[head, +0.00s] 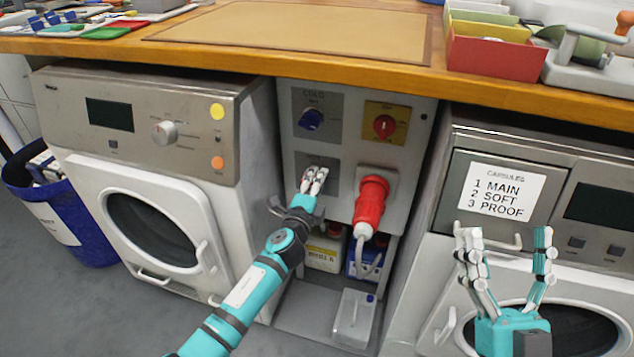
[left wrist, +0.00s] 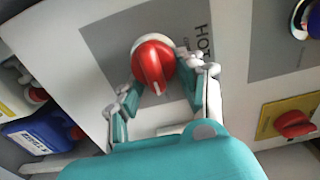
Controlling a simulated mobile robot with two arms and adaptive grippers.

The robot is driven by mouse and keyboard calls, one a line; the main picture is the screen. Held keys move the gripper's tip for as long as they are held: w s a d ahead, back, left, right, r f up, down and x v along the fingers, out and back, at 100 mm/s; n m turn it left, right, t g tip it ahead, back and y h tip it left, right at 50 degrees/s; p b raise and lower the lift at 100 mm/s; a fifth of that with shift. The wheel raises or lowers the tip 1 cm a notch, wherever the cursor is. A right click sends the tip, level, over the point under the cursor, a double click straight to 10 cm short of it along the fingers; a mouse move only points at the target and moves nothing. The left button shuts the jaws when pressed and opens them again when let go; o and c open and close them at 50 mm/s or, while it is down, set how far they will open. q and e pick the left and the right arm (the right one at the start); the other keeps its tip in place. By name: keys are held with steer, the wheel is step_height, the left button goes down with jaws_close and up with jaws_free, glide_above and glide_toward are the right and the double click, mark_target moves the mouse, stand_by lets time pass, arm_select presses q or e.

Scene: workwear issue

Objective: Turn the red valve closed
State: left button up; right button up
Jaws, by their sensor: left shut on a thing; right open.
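The red valve (left wrist: 153,62) is a round red knob with a raised grip, on a grey plate marked HOT in the left wrist view. My left gripper (head: 314,181) is at this plate on the panel, and its fingers are shut around the sides of the knob. In the head view the fingers hide most of the valve. The knob's grip runs roughly up and down in the left wrist view. My right gripper (head: 510,242) is open and empty, in front of the right-hand machine.
On the same panel are a blue knob (head: 311,119) marked COLD, a red switch (head: 385,126) on a yellow plate, and a red plug (head: 371,203) close right of my left gripper. Bottles stand below. Washing machines flank the panel, and a wooden worktop (head: 220,53) overhangs it.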

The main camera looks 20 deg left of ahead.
arm_select(q)
steer(key=shift+s+f, duration=0.1)
steer(key=shift+f, duration=0.2)
steer(key=o, duration=1)
steer(key=shift+o, duration=1.1)
steer(key=shift+r, duration=0.15)
steer(key=s, duration=1.2)
steer(key=shift+a, duration=0.2)
